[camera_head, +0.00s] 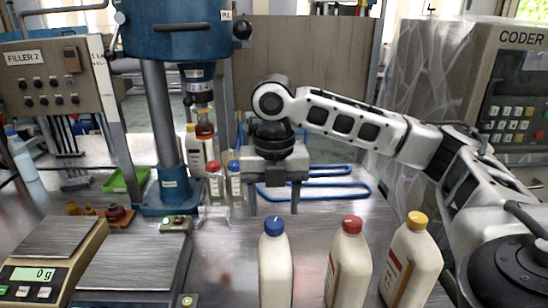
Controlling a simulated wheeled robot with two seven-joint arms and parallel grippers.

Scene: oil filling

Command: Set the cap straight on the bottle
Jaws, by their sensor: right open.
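Three white bottles stand in a row at the front of the metal table: a blue-capped bottle (275,272), a red-capped bottle (348,268) and a yellow-capped bottle (411,266). The blue cap (273,226), red cap (352,224) and yellow cap (417,219) each sit on a bottle top; I cannot tell whether any is slightly crooked. My right gripper (273,207) points down with its two fingers apart and empty. In the picture it is just above the blue cap, seemingly apart from it. My left gripper is out of view.
A blue filling machine (180,42) stands at the back left, with smaller capped bottles (214,183) beside its column. Two scales (52,252) (135,262) occupy the front left. Blue tubular racks (330,190) lie behind the bottles. A coder machine (515,85) stands at right.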

